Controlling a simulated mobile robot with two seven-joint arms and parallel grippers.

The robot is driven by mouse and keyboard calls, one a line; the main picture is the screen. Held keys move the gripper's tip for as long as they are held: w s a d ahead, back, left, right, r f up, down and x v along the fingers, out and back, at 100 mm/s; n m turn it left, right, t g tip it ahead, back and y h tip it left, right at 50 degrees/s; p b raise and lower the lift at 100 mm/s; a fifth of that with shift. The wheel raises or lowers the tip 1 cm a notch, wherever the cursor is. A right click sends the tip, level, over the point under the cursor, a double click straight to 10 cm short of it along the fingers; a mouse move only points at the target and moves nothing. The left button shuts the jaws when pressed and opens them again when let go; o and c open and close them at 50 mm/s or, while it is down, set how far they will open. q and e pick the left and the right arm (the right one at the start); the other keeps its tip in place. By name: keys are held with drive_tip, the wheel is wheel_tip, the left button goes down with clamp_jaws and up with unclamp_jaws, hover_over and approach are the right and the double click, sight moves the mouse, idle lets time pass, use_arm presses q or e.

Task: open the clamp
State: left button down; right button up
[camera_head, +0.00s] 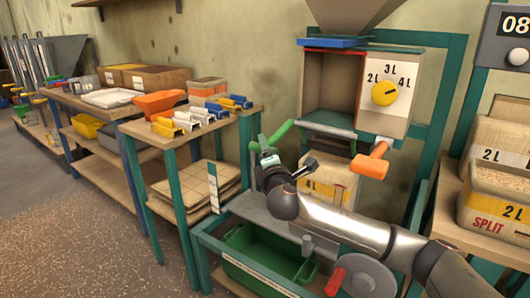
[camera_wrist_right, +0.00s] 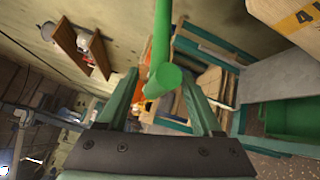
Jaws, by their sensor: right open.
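A green lever handle (camera_head: 280,134) sticks out to the left of the bar below the open box with the dial; I take it for the clamp's handle. The clamp bar (camera_head: 328,129) crosses above a bag (camera_head: 338,175) with a yellow 4 L label. My right gripper (camera_head: 265,148) is open at the handle's lower end. In the right wrist view the green handle (camera_wrist_right: 164,78) reaches between the spread fingers (camera_wrist_right: 160,92), with its round end towards the camera. I cannot tell whether either finger touches it. My left gripper is not in view.
An orange handle (camera_head: 368,164) and a yellow dial (camera_head: 384,94) are right of the clamp. A green crate (camera_head: 262,268) sits below my right arm. A table (camera_head: 205,124) with several small clamp-like pieces stands left. Labelled bins (camera_head: 495,205) stand right.

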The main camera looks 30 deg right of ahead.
drive_tip(key=shift+x, duration=0.75)
clamp_jaws()
idle(1.0)
